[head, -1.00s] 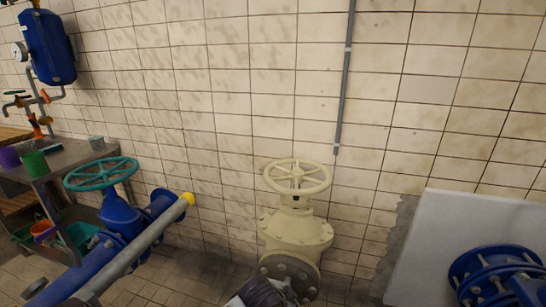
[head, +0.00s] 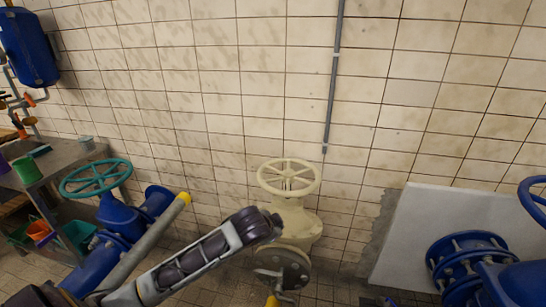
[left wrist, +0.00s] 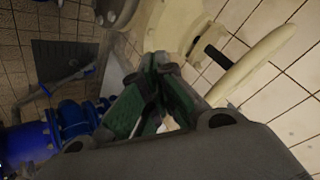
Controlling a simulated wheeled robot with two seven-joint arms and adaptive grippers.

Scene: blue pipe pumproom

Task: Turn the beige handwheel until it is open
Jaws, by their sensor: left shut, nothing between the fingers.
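The beige handwheel (head: 289,177) sits on top of a beige valve (head: 296,224) against the tiled wall, in the middle of the head view. In the left wrist view, the handwheel (left wrist: 262,62) is at the upper right, with its dark stem beside it. My right gripper is out of view.
A teal handwheel (head: 96,178) on a blue valve and a grey pipe with a yellow end (head: 184,197) stand to the left. Blue flanged pipework (head: 468,258) and a pale panel (head: 440,215) are at the right. The wall above the beige wheel is clear.

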